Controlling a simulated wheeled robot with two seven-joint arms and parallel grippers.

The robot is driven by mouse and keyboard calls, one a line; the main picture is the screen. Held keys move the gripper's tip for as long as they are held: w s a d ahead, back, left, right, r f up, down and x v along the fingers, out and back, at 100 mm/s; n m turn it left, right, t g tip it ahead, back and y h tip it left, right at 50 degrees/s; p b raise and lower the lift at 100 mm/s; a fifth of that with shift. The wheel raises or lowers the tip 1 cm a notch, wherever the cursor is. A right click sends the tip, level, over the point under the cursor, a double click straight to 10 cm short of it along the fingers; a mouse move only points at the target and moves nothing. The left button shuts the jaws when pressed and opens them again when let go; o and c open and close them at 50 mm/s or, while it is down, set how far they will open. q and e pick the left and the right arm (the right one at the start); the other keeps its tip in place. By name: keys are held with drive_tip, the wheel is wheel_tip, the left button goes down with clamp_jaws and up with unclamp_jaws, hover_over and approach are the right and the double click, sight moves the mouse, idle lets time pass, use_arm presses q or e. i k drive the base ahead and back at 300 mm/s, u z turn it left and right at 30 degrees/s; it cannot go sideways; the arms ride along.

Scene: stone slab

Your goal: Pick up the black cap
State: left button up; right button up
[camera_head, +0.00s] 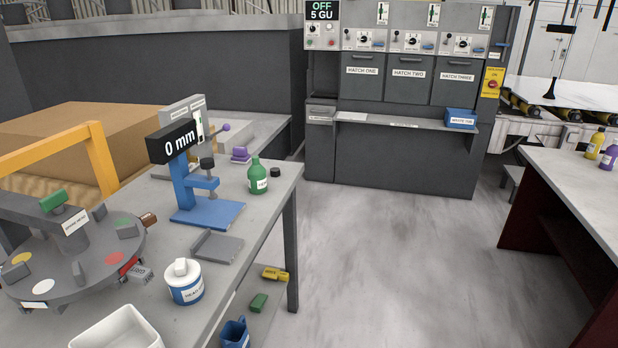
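A small black cap (275,172) lies on the grey table near its far right corner. Nothing covers the cap. Neither of my grippers shows in the head view.
Left of the bottle stands a blue gauge (208,212) with a "0 mm" display. A white-and-blue jar (185,284), a grey bracket (217,248), a white tray (118,330) and a round turntable (75,262) share the table (262,222). Open floor (400,260) lies right of it.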

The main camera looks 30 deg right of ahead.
sight(276, 171)
drive_tip(key=z, duration=1.85)
drive_tip(key=i, duration=2.55)
drive_tip(key=u, duration=2.95)
